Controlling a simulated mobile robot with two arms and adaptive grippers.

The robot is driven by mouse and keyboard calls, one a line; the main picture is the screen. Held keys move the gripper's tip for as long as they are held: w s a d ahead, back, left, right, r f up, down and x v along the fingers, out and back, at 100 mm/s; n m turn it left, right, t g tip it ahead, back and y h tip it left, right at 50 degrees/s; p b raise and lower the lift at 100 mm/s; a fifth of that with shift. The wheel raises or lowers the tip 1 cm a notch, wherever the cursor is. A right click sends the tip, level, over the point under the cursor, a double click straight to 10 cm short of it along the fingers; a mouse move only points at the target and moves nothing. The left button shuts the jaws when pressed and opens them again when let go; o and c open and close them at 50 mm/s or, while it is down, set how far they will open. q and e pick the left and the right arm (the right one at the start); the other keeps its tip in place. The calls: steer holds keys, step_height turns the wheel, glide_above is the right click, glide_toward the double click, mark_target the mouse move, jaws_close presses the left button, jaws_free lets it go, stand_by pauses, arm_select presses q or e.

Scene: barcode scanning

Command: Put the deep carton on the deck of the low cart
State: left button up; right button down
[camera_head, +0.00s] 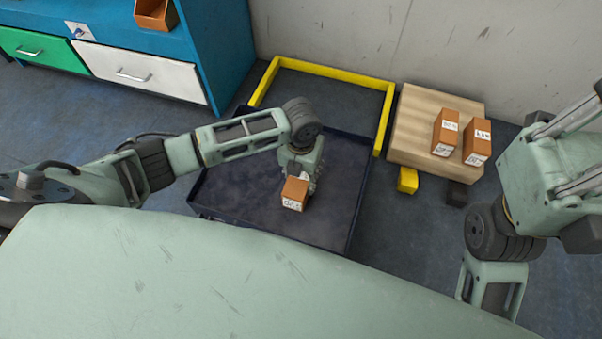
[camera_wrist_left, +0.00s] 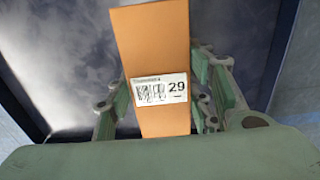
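An orange-brown carton (camera_head: 295,193) with a white label is at my left gripper (camera_head: 300,172), over the dark deck of the low cart (camera_head: 240,185). I take it to be the deep carton. In the left wrist view the carton (camera_wrist_left: 155,45) stands between the fingers of my left gripper (camera_wrist_left: 162,95), its label reading 29. A finger lies close along each side, and the gripper looks shut on it. I cannot tell whether the carton's underside touches the deck. My right arm shows at the right, but its gripper's fingers are out of view.
A yellow frame (camera_head: 335,74) stands behind the cart. Right of it, a wooden platform (camera_head: 412,125) bears two labelled cartons (camera_head: 446,132) (camera_head: 477,142). Yellow (camera_head: 407,180) and black (camera_head: 457,194) blocks lie before it. A blue cabinet (camera_head: 215,45) stands back left. The deck around the carton is clear.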

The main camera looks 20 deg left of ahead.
arm_select(q)
steer(key=o, duration=0.3)
steer(key=shift+r, duration=0.1)
